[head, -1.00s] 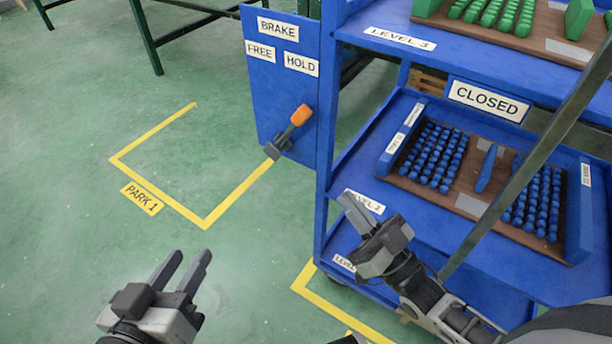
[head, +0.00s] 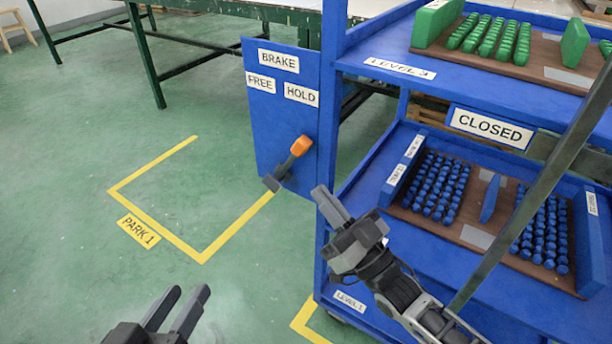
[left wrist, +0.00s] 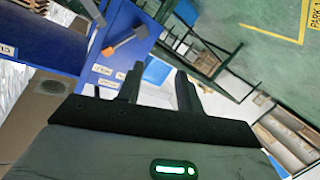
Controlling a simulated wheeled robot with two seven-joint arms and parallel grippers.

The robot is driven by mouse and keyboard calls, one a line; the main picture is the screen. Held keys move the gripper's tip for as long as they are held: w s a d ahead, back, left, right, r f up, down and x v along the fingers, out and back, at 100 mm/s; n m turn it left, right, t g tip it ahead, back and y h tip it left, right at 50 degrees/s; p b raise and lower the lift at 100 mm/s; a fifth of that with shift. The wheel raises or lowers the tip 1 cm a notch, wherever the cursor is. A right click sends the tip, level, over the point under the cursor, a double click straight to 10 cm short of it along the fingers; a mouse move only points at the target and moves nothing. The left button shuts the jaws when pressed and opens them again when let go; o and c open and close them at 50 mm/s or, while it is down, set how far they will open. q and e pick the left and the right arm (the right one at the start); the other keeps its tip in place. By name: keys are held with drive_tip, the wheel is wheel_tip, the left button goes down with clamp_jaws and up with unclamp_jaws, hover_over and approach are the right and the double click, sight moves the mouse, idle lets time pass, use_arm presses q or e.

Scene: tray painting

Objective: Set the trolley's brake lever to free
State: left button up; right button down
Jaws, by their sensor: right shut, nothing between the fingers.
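The brake lever (head: 288,163) is a grey bar with an orange tip on the blue brake panel (head: 262,115). It leans up and right, its tip on the side of the HOLD label (head: 301,95); the FREE label (head: 261,83) is to the left. My right gripper (head: 326,197) is shut and empty, below and right of the lever, apart from it in the picture. My left gripper (head: 188,294) is open and empty at the lower left, well away from the lever. The left wrist view shows its spread fingers (left wrist: 159,80) and the lever (left wrist: 124,42).
The blue trolley (head: 375,66) fills the right side, with trays of green and blue pieces on its shelves and a CLOSED sign (head: 491,127). A dark green post crosses in front. Yellow PARK 1 markings (head: 150,227) lie on open floor to the left. A green-legged table stands behind.

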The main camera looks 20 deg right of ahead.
sight(291, 161)
drive_tip(key=x, duration=0.5)
drive_tip(key=shift+b, duration=0.4)
use_arm(q)
drive_tip(key=shift+w+d+r+n, duration=0.15)
drive_tip(key=shift+r+n, duration=0.15)
drive_tip(key=shift+r, duration=0.2)
use_arm(e)
drive_tip(key=shift+w+a+r, duration=0.15)
drive_tip(key=shift+w+r, duration=0.05)
drive_tip(key=shift+w, duration=0.05)
